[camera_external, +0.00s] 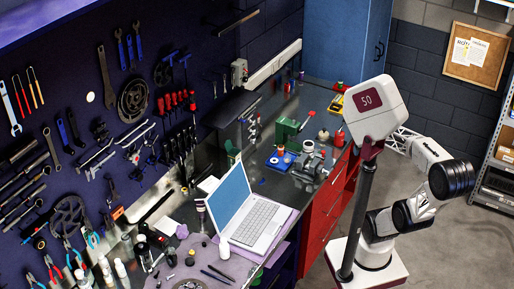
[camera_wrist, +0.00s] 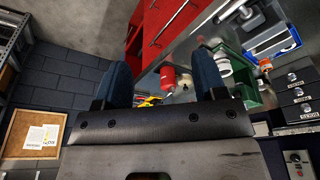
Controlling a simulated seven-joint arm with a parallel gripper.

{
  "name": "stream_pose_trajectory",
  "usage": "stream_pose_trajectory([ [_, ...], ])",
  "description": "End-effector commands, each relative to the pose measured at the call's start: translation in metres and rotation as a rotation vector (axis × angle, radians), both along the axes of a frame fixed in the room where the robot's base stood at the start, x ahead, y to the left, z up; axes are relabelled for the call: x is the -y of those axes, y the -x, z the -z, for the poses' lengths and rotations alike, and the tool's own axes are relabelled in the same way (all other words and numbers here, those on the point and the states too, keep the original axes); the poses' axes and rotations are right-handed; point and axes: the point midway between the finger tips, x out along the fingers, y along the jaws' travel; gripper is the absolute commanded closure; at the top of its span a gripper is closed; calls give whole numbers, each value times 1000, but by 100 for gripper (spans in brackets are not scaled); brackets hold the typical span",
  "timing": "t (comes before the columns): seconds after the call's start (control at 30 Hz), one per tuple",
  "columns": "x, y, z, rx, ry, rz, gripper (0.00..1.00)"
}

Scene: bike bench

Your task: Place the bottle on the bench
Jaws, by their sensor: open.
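The bench (camera_external: 316,98) runs along the tool wall, with a dark top and red drawers. A red bottle-like object (camera_wrist: 167,78) shows in the wrist view beyond my gripper, beside a small cream object (camera_wrist: 185,88); a red object (camera_external: 339,138) stands near the bench's right edge in the outside view. White bottles (camera_external: 121,270) stand at the bench's near left end. Which bottle is meant is unclear. My gripper (camera_wrist: 163,72) is open and empty, its two dark blue fingers wide apart. In the outside view my gripper is hidden behind the white box.
A white box marked 50 (camera_external: 376,108) on a dark pole stands by the arm. A laptop (camera_external: 250,212) lies open mid-bench. A green box (camera_external: 286,129) and a metal vise-like tool (camera_external: 312,167) crowd the right part. Floor is clear around the base.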

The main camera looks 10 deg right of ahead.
Motion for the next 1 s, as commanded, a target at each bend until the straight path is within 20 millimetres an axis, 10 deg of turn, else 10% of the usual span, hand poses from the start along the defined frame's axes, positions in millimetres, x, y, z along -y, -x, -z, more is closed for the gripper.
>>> stream_pose_trajectory([
  [0.47, -18, -8, -1, 9, -48, 3, 35],
  [1.0, -134, -41, -6, 8, -357, 56, 35],
])
